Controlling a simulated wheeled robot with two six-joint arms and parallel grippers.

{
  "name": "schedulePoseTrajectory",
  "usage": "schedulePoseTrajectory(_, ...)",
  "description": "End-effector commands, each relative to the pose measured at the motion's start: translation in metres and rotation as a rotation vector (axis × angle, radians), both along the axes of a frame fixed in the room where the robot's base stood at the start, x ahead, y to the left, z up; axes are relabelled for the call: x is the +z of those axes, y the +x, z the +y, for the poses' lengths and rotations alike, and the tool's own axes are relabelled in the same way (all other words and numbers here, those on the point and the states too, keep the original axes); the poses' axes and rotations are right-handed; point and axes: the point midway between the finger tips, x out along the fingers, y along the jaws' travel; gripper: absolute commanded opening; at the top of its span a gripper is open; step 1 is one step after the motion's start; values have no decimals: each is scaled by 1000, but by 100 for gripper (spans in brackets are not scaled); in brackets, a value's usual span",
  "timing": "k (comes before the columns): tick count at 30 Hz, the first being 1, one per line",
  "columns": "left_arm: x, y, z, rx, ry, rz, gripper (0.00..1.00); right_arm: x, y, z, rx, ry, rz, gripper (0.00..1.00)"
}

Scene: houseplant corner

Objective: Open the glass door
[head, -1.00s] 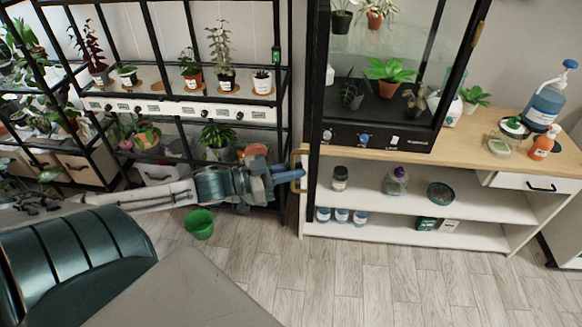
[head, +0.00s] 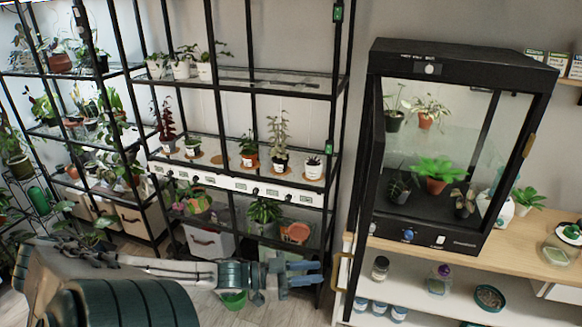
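The black-framed glass cabinet (head: 462,62) stands on the wooden counter at the right of the head view, with plants inside. A narrow dark upright with a brass handle (head: 341,274) hangs in front of the counter's left end. It looks like a glass door swung outward, seen nearly edge-on. Another brass handle (head: 530,145) is on the cabinet's right front edge. My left gripper (head: 318,272) is just left of the lower brass handle, its two blue fingers apart and nothing between them. A small gap shows between fingertips and handle. My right gripper is out of view.
Black plant shelving (head: 240,84) stands behind and left of my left arm. Jars and bottles stand on the white shelves (head: 420,288) under the counter. The floor ahead is mostly out of view.

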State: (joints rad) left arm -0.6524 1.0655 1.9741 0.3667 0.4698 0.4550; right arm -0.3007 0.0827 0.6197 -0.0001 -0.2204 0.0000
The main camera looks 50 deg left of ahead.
Motion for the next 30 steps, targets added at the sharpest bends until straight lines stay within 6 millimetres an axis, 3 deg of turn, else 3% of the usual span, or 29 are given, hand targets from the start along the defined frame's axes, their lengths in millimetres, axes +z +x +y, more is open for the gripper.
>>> schedulePoseTrajectory(3,3,-17,12,0,3,6,26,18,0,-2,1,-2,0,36)
schedulePoseTrajectory(9,1,-34,24,-1,2,2,26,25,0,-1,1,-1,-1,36)
schedulePoseTrajectory(30,0,-38,27,0,0,0,26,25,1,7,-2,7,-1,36)
